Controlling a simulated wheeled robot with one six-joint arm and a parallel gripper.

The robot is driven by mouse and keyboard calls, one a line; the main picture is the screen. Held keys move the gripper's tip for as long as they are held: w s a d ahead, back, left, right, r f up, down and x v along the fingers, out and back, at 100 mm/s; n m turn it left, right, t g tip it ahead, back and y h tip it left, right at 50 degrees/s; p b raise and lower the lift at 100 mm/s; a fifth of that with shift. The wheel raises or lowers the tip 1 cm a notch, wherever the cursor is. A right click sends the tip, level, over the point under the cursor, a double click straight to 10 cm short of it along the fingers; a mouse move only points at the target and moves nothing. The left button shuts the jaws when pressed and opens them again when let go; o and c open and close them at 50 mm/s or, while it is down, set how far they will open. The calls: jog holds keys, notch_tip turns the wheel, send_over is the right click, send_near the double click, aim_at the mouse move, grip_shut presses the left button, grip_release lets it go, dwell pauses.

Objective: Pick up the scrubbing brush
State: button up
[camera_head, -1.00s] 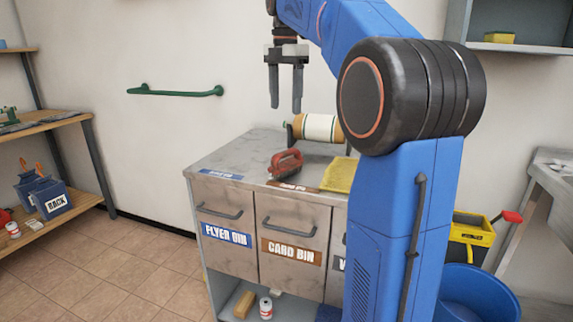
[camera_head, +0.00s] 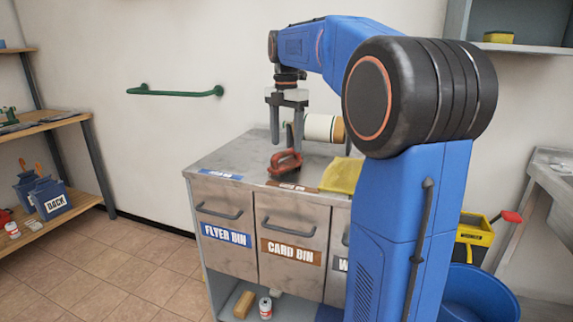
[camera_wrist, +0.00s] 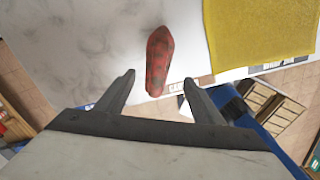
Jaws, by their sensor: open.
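The scrubbing brush (camera_head: 285,163) is red with a looped handle and lies on the grey cabinet top near its front edge, above the card bin. In the wrist view the red brush (camera_wrist: 158,62) lies ahead of the fingertips, roughly between their lines. My gripper (camera_head: 286,142) points down just above the brush, its fingers apart; it also shows in the wrist view (camera_wrist: 157,86). Nothing is between the fingers. In the head view the fingers' lower ends are close to the brush's handle, and I cannot tell whether they touch it.
A yellow cloth (camera_head: 342,176) lies right of the brush. The cabinet top (camera_head: 225,160) is clear on the left. A green rail (camera_head: 175,92) is on the wall. A blue tub (camera_head: 478,294) stands at right.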

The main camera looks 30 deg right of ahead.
aim_at(285, 151)
jog(key=shift+w+f, duration=0.2)
jog(key=shift+f, duration=2.5)
jog(key=c, duration=1.2)
